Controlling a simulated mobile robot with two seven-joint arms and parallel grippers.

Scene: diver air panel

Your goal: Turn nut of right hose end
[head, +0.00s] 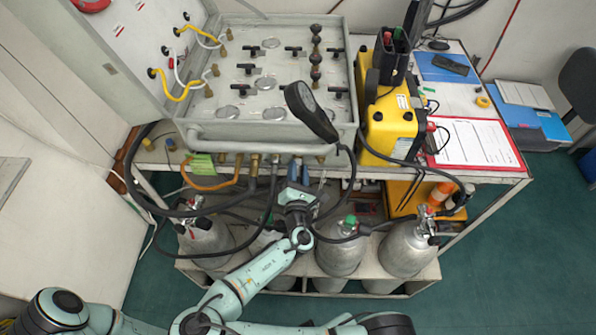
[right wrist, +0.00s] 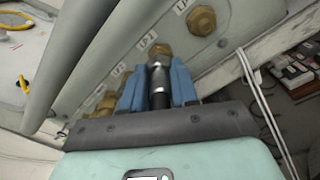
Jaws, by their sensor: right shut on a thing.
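My right gripper (head: 296,172) is under the front edge of the air panel (head: 188,134). In the right wrist view its two blue fingers (right wrist: 157,85) are shut on a hose end (right wrist: 158,82), one on each side. The hose end is black with a silver collar, and a brass nut (right wrist: 160,51) shows just past the fingertips, at a port in the panel's edge. In the head view the gripper and panel edge largely hide this hose end. Other brass fittings with hoses (head: 254,166) hang to its left. My left gripper is out of view.
Another brass fitting (right wrist: 201,20) sits beside the gripped one. Black hoses loop close around my right arm. Grey gas cylinders (head: 340,255) stand below in a rack. A yellow case (head: 390,130) and a red clipboard (head: 472,143) lie on the bench to the right.

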